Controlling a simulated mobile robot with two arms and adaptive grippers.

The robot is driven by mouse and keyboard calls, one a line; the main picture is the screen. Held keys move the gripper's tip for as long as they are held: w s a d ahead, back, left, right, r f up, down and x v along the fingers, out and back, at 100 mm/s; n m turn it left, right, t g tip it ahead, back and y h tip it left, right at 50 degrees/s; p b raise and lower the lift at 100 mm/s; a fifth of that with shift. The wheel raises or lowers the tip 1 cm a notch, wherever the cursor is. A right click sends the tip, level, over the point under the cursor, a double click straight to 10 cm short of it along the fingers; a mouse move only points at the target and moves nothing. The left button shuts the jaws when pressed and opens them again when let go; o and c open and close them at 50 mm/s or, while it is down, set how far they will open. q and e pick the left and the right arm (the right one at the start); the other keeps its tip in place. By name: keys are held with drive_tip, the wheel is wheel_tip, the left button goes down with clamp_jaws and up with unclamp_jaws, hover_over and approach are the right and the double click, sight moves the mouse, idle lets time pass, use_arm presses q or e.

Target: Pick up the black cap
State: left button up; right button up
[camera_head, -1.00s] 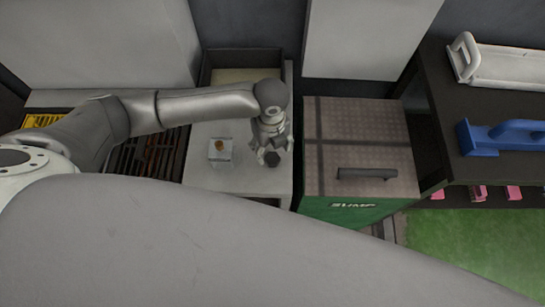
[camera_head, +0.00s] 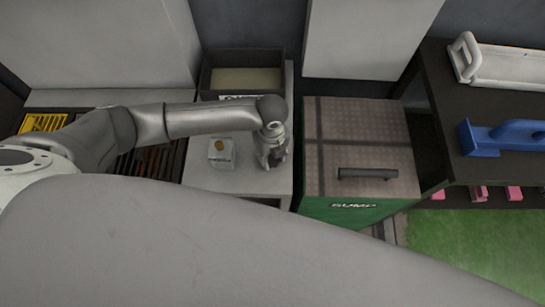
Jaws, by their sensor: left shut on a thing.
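My left gripper (camera_head: 270,161) points down over the right part of the light grey worktop (camera_head: 235,183). It is shut on the black cap (camera_head: 274,159), which shows only as a small dark patch between the fingers. Most of the cap is hidden by the gripper, and I cannot tell whether it still touches the worktop. My right gripper is not in view.
A small pale box (camera_head: 221,156) with an orange top stands left of the gripper. A dark open bin (camera_head: 284,58) is behind. A green sump box (camera_head: 357,126) with a black handle stands to the right. A dark shelf (camera_head: 445,115) holds a blue tool (camera_head: 484,138).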

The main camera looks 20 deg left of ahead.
use_arm(q)
drive_tip(key=shift+r, duration=0.5)
wheel_tip(320, 180, up, 2)
drive_tip(key=shift+r, duration=0.2)
drive_tip(key=s+a+r+p, duration=0.1)
drive_tip(key=s+r, duration=0.8)
drive_tip(key=s, duration=0.5)
drive_tip(key=shift+a+r+p, duration=0.35)
drive_tip(key=shift+a, duration=0.05)
drive_tip(key=shift+w, duration=0.1)
